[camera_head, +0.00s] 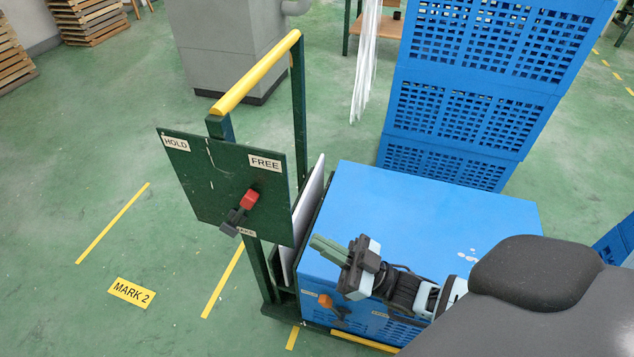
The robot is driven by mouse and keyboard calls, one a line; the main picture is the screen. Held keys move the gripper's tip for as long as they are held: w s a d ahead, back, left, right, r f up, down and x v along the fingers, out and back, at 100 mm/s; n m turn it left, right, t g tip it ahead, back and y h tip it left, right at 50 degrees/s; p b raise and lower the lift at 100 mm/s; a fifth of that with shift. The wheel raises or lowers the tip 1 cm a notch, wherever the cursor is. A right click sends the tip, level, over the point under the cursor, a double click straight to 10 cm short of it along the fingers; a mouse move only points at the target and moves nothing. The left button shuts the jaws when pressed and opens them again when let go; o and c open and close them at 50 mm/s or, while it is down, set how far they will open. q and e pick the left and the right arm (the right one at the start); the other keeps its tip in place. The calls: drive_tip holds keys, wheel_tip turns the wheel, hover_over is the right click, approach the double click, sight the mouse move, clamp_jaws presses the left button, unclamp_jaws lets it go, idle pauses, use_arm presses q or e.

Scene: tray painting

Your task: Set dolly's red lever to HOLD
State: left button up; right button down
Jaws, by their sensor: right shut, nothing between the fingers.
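The dolly (251,254) has a dark green frame with a yellow handle bar (257,75) on top. A dark green plate (215,178) on it carries a HOLD label (175,143) at its upper left and a FREE label (265,163) at its upper right. The red lever (249,199) has a dark base at the plate's lower right and tilts up toward the FREE side. My right gripper (327,248) is shut and empty, to the right of the plate and apart from the lever, in front of the blue box. My left gripper is out of view.
A grey cabinet (225,45) stands at the back. Green floor with yellow lines and a MARK 2 label (131,292) is clear at left.

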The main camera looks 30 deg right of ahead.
sight(243, 210)
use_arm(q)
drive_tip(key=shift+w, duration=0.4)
use_arm(e)
drive_tip(key=x, duration=1.1)
drive_tip(key=shift+w+a, duration=0.25)
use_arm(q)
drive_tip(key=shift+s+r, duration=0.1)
use_arm(e)
drive_tip(key=shift+r, duration=0.15)
